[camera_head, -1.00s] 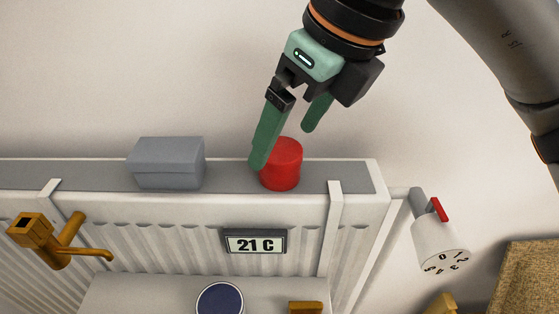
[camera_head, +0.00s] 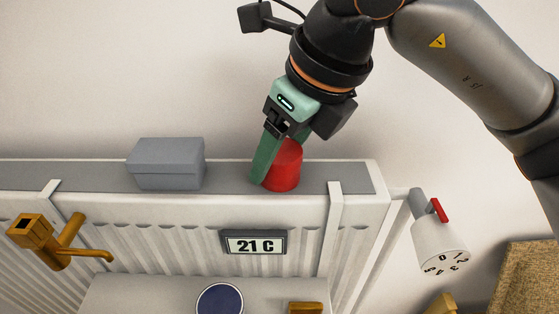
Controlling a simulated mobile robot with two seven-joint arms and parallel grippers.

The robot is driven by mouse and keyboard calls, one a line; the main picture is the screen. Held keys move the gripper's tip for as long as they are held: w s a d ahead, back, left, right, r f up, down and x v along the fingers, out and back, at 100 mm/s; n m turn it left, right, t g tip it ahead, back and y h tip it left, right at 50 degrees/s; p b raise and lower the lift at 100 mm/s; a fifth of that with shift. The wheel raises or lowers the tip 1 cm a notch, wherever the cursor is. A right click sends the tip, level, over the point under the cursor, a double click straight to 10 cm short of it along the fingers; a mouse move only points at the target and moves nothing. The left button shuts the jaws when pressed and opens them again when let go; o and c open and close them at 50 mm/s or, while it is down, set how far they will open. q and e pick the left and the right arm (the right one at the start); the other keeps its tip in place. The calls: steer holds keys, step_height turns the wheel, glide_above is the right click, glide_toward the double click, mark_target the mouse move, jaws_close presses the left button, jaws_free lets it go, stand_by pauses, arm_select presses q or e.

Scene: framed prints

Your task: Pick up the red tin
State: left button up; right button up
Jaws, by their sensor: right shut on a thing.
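The red tin (camera_head: 286,170) is a short red cylinder standing upright on the grey top of the white radiator (camera_head: 355,206), near its right end. My right gripper (camera_head: 279,168) reaches down from above. Its green fingers are shut on the red tin, one along the tin's left side and the other mostly hidden behind it. The tin still appears to rest on the radiator top. My left gripper is not in view.
A grey box (camera_head: 166,164) stands on the radiator top, left of the tin. A thermometer display (camera_head: 254,242) reads 21 C on the front. A brass tap (camera_head: 58,240) is at the left, and a white valve knob (camera_head: 439,246) at the right. The radiator top right of the tin is clear.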

steer(key=c, duration=0.7)
steer(key=shift+c, duration=0.2)
